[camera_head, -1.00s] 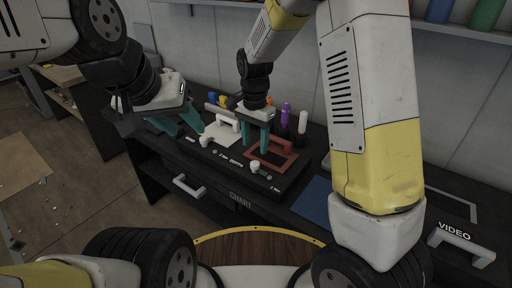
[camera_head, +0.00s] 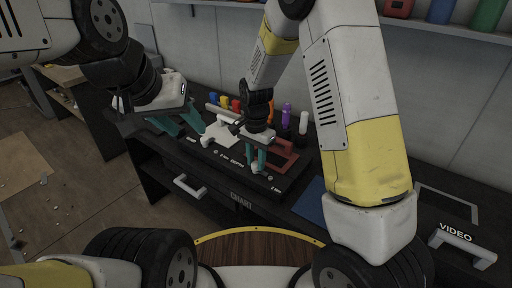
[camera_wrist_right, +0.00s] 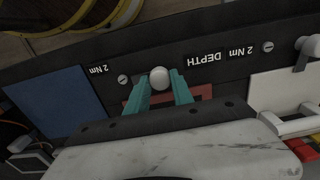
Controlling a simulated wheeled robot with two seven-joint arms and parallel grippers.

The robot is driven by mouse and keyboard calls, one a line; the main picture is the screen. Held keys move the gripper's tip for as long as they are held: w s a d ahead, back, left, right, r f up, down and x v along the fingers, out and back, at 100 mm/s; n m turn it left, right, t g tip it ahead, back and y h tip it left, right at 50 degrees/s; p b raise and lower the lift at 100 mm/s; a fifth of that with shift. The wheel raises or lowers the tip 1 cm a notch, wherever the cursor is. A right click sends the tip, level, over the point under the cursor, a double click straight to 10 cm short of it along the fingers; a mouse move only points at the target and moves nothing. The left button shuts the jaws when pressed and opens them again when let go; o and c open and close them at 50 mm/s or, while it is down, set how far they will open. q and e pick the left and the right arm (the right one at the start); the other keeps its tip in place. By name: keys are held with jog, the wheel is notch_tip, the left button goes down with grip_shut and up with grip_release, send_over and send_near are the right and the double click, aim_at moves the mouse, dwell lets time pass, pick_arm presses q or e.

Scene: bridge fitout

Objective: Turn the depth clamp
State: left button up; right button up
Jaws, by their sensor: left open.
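The depth clamp is a small round white knob (camera_wrist_right: 160,78) beside an upside-down DEPTH label in the right wrist view. The teal fingers of my right gripper (camera_wrist_right: 160,82) stand on both sides of the knob. They are very close to it, and I cannot tell if they touch it. My left gripper (camera_head: 190,130) is open and empty, above the left end of the bench.
A red handled plate (camera_head: 283,158) lies behind the knob, a white handled plate (camera_head: 219,134) to its left. Another white knob (camera_head: 206,143) sits at left. Colored bottles stand behind. A blue pad (camera_head: 309,199) and a VIDEO-labelled handle (camera_head: 463,241) are at right.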

grip_shut()
jog(key=shift+n, duration=0.3)
jog(key=n, duration=0.3)
jog(key=shift+n, duration=0.3)
jog(key=n, duration=0.4)
jog(key=shift+w+n, duration=0.1)
jog(key=shift+n, duration=0.2)
jog(key=n, duration=0.4)
jog(key=shift+n, duration=2.5)
jog(key=shift+a, duration=0.1)
